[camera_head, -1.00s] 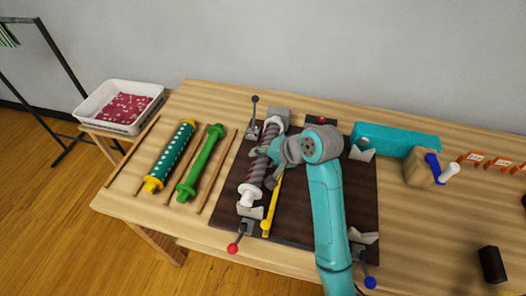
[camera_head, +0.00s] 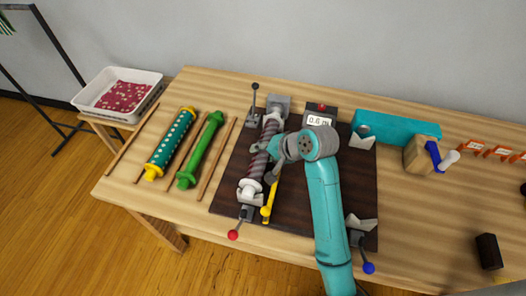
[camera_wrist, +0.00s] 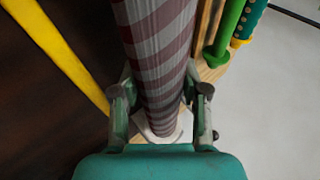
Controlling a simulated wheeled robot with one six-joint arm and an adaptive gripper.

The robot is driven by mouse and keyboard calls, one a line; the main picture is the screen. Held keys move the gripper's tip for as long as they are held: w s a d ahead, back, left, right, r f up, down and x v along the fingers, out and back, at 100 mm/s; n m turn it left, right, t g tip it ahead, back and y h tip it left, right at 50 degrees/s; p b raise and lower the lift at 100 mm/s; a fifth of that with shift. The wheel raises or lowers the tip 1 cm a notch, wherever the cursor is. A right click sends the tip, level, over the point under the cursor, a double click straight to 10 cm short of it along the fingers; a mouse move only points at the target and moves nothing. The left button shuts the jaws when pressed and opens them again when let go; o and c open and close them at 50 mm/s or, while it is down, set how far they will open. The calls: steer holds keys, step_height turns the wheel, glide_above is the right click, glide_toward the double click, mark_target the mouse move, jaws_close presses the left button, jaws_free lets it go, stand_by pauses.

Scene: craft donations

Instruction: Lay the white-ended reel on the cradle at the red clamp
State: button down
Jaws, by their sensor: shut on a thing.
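The white-ended reel (camera_head: 260,163), wound in purple and grey stripes, lies lengthwise over the left side of the dark board. Its near white end (camera_head: 250,187) is at the grey cradle (camera_head: 246,197) by the red-knobbed clamp (camera_head: 234,235). Its far end is by a grey block (camera_head: 279,103). I cannot tell whether the reel bears fully on the cradle. My gripper (camera_head: 268,150) is shut around the reel's middle. In the wrist view the striped reel (camera_wrist: 160,50) runs between my fingers (camera_wrist: 160,105), and a white end shows below.
A yellow bar (camera_head: 271,195) lies just right of the reel. A green reel (camera_head: 203,150) and a yellow-ended teal reel (camera_head: 170,145) lie left, among thin sticks. A display (camera_head: 319,120) reads about 0.6. A blue-knobbed clamp (camera_head: 368,268) stands at front right.

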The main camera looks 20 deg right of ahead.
steer(key=c, duration=0.5)
jaws_free()
steer(key=shift+s+d+r, duration=0.1)
steer(key=v, duration=0.7)
steer(key=shift+r, duration=0.1)
steer(key=shift+s+r, duration=0.1)
steer(key=shift+s, duration=0.1)
